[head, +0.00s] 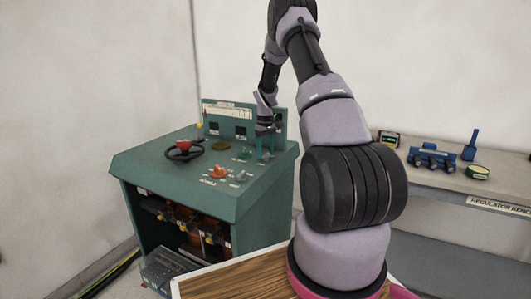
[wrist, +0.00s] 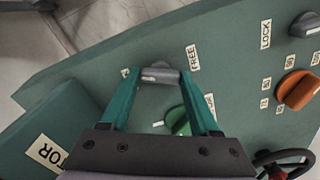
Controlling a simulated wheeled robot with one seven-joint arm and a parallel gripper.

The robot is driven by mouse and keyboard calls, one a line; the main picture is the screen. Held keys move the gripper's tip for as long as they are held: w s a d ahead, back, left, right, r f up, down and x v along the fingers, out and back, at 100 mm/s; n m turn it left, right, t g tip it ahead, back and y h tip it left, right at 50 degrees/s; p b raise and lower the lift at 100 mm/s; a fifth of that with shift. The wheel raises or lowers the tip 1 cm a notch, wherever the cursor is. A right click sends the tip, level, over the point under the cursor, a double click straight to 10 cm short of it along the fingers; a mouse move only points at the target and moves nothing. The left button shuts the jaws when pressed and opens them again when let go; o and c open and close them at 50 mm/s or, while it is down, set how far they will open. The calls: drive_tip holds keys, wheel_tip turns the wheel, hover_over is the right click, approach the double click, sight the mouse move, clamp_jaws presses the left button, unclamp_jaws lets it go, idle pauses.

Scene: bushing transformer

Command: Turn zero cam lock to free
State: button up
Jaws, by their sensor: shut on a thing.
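A grey knob (wrist: 160,74) sits on the green panel between the teal fingertips of my gripper (wrist: 158,76), which is shut on it. A FREE label (wrist: 193,57) is just right of it in the wrist view. A LOCK label (wrist: 265,33) stands further right, close to another dark grey knob (wrist: 305,24). No name label for the held knob is readable, and the fingertips partly cover it. In the head view my gripper (head: 265,128) is low over the back right of the green console (head: 150,163), its fingertips hard to make out.
An orange knob (wrist: 298,90) and a red-and-black handwheel (head: 184,150) are on the same panel. A small upright panel (head: 222,110) stands at the console's back. A bench (head: 430,171) with blue parts stands right.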

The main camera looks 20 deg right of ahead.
sight(266, 154)
drive_tip(key=m, duration=1.2)
drive_tip(key=shift+m, duration=0.3)
idle(0.4)
drive_tip(key=o, duration=1.4)
drive_tip(key=shift+c, duration=0.2)
drive_tip(key=shift+r, duration=0.1)
wheel_tip(266, 154, up, 11)
